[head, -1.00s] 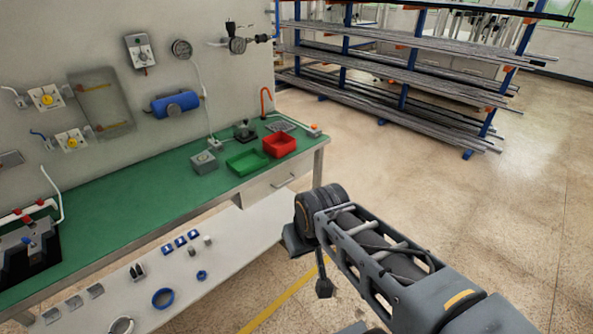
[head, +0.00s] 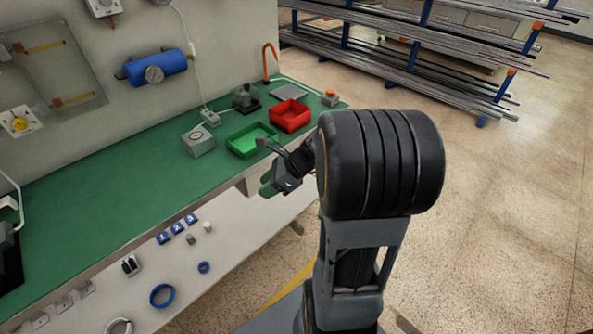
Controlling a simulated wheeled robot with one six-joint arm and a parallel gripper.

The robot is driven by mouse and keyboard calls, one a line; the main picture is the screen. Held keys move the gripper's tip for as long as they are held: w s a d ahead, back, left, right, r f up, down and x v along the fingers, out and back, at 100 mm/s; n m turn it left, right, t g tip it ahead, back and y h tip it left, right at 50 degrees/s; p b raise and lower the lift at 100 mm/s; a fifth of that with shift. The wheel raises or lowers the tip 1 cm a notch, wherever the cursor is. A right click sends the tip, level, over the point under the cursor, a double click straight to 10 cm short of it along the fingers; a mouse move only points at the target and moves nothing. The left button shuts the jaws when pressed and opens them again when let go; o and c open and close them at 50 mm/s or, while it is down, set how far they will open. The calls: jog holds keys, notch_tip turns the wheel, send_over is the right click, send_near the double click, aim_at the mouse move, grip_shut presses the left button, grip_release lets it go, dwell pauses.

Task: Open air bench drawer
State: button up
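The air bench (head: 110,196) has a green top and runs along the wall on the left in the head view. Its pale drawer front (head: 250,184) sits under the front edge at the right end. Only a sliver of the drawer shows. Its handle is hidden behind my arm, and I cannot see whether the drawer is open. My gripper (head: 272,168) is at the bench's front edge, close to the drawer. It is small and partly hidden by my wrist. I cannot tell whether its fingers are apart or touching the handle.
A green tray (head: 252,146), a red bin (head: 290,116) and a grey box (head: 198,141) stand on the bench top near my gripper. Floor to the right is clear up to the bar rack (head: 415,60).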

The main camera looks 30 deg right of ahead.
jog(key=w+d+f+m+t+h+b, duration=0.25)
jog(key=d+f+m+t, duration=0.35)
jog(key=d+m, duration=0.65)
jog(key=w+d+f+m+t+h+b, duration=0.1)
jog(key=d+f+m+t+h+b, duration=0.15)
jog(key=d+f+m+t, duration=0.7)
jog(key=shift+w+a+f+m+g+b, duration=0.15)
jog(key=shift+w+m+g, duration=0.65)
jog(key=shift+w, duration=1.3)
jog(key=shift+w+a+f+m+g+b, duration=0.15)
jog(key=shift+w+m+g, duration=0.7)
jog(key=shift+w, duration=1.2)
jog(key=shift+w+a+m+g+b, duration=0.2)
jog(key=shift+w+m+g, duration=0.6)
jog(key=shift+w, duration=1.3)
jog(key=shift+c, duration=0.4)
grip_shut()
